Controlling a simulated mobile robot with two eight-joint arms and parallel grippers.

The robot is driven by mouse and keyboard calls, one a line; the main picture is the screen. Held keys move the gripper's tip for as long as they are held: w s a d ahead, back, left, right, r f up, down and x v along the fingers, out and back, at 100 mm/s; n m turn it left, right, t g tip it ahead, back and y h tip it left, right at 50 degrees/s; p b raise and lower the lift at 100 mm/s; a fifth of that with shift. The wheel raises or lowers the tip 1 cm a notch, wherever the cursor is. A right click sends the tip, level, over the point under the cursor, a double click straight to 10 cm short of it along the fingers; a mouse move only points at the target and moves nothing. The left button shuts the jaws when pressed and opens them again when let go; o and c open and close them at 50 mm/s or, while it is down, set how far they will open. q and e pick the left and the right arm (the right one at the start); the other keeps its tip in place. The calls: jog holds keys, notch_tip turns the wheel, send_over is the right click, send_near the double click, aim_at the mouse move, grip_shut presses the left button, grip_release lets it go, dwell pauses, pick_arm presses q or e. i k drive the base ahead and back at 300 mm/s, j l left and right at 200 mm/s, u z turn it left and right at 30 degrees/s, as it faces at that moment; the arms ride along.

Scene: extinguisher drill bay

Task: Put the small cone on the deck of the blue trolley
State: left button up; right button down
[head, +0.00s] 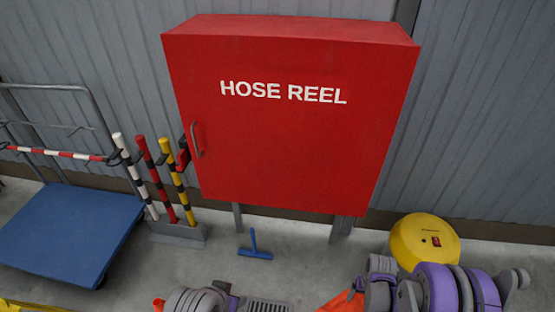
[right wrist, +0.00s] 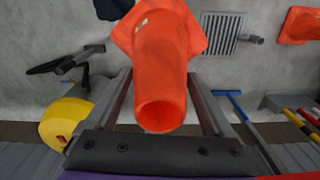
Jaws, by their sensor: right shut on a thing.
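The orange cone (right wrist: 158,60) is between the two fingers of my right gripper (right wrist: 160,85), which is shut on it. In the right wrist view its narrow open end points toward the camera and its wide base is farther away. In the head view only a bit of the cone (head: 343,303) shows at the bottom edge, beside my right gripper (head: 358,288). The blue trolley (head: 70,235) stands at the far left, well apart from the cone; the visible deck is bare. Part of my left arm shows at the bottom; its fingers cannot be made out.
A rack (head: 178,234) with striped poles stands just right of the trolley. A blue squeegee (head: 254,250), a floor grate (head: 267,305) and a yellow round unit (head: 424,240) are near. Another orange cone (right wrist: 300,25) shows at right.

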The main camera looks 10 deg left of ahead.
aim_at(24, 234)
jog(key=k+j+u, duration=0.1)
jog(key=u, duration=1.8)
jog(key=i+j+u, duration=0.15)
jog(key=j, duration=0.2)
jog(key=i+j+u, duration=0.15)
jog(key=j, duration=0.2)
jog(key=i+j+u, duration=0.65)
jog(key=j+u, duration=0.15)
jog(key=i+j+u, duration=0.4)
jog(key=i+u, duration=0.35)
jog(key=i, duration=0.65)
jog(key=i+j+z, duration=0.15)
jog(key=i+z, duration=0.2)
jog(key=i, duration=0.7)
jog(key=i+j+z, duration=0.15)
jog(key=i+z, duration=0.3)
jog(key=i, duration=0.6)
